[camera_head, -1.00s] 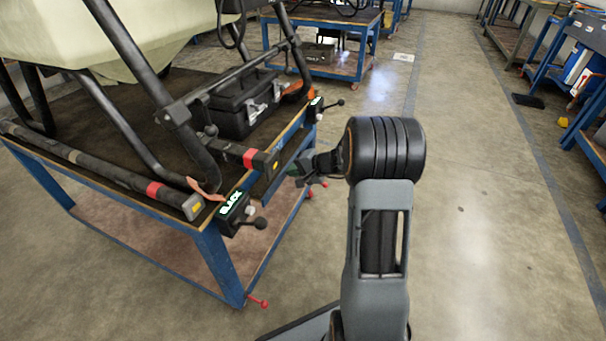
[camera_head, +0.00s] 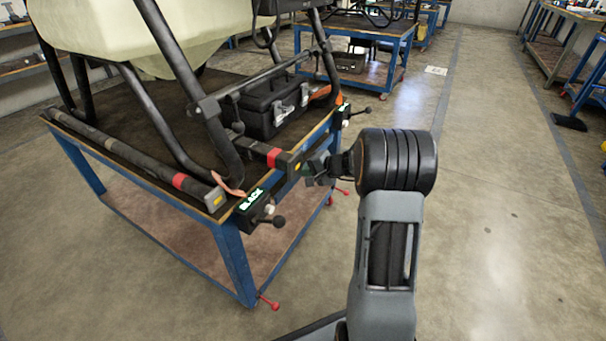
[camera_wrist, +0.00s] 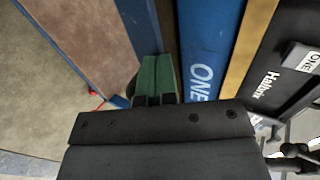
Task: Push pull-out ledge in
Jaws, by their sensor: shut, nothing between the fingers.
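My gripper (camera_head: 314,168) is shut and empty beside the near right edge of the blue-framed table (camera_head: 232,262). In the wrist view its green fingers (camera_wrist: 155,72) are together, pointing along the table's side. A blue panel marked "ONE" (camera_wrist: 208,50) with a wooden edge strip lies just right of the fingers. I cannot tell whether the fingers touch it. No pull-out ledge stands out clearly; my gripper and the skid end hide part of that table side in the head view.
A drone frame with black tube legs and a skid with a red band (camera_head: 274,157) stands on the table. A black case (camera_head: 268,108) lies beneath it.

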